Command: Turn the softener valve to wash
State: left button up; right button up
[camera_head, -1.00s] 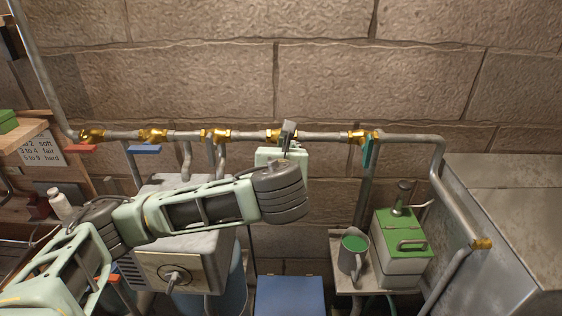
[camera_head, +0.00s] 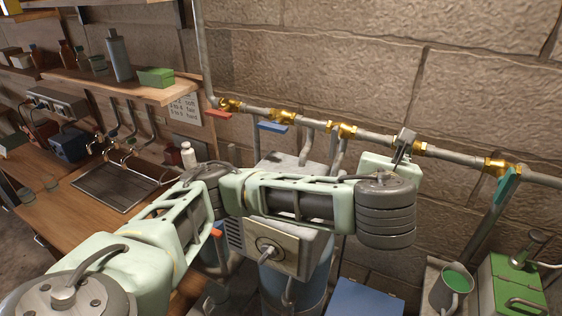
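A grey-cream box (camera_head: 303,250) with a dial or lever knob (camera_head: 268,251) on its front sits on a blue tank (camera_head: 288,288), behind and below my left arm. It looks like the softener head; no wash marking is legible. My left arm crosses in front of the box and hides part of it. My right gripper is out of view.
The wall pipe (camera_head: 385,140) carries a red handle (camera_head: 218,114), a blue handle (camera_head: 272,127) and a teal handle (camera_head: 507,185). A workbench with a sink (camera_head: 113,186) and a white bottle (camera_head: 188,156) stand left. A mug (camera_head: 453,290) and a green-lidded box (camera_head: 513,278) stand lower right.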

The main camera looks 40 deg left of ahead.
aim_at(269, 251)
jog(key=u, duration=1.3)
